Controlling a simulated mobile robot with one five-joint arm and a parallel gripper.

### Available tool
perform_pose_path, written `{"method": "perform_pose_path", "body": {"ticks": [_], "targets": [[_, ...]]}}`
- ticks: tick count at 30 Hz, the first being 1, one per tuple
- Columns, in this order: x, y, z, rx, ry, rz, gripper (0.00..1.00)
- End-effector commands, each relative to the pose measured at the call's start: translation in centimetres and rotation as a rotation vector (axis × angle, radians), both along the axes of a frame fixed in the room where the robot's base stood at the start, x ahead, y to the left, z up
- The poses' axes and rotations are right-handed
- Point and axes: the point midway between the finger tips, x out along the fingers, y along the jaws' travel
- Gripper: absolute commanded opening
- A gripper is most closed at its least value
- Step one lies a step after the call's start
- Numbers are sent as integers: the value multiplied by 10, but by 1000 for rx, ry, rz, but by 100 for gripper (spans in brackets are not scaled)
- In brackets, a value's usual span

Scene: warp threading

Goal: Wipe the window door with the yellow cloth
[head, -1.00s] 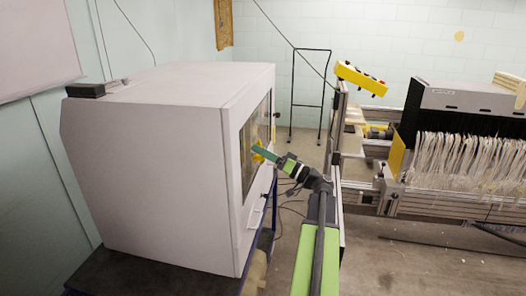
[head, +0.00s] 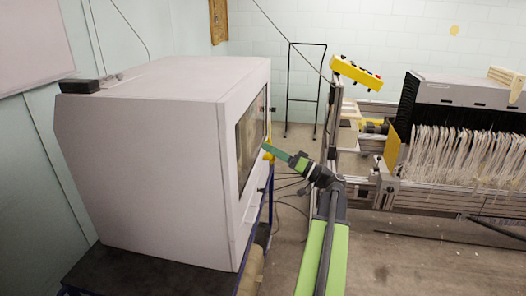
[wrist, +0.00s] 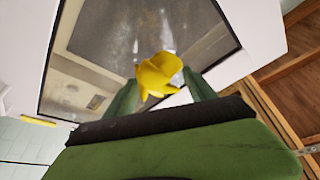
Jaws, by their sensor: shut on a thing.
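The window door (head: 252,136) is a dark glass panel in the right face of a large white machine (head: 150,160). In the wrist view the glass (wrist: 135,50) shows hazy pale smears. My gripper (head: 268,149) is beside the door's right part, its green fingers pointing left toward it. In the wrist view my gripper (wrist: 158,88) is shut on the crumpled yellow cloth (wrist: 158,75), which sticks out past the fingertips in front of the glass. A bit of the cloth (head: 268,155) shows in the head view. I cannot tell whether it touches the glass.
The white machine stands on a dark table (head: 150,270). A loom frame with white threads (head: 455,155) and a yellow control box (head: 356,74) stand at the right. A black stand (head: 306,85) is at the back wall.

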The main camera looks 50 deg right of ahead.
Motion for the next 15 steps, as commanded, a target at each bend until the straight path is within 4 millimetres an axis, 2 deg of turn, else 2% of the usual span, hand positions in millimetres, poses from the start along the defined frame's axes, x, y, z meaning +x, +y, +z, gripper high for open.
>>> {"method": "perform_pose_path", "body": {"ticks": [15], "targets": [[-14, -10, 0, 0, 0, -1, 32]]}}
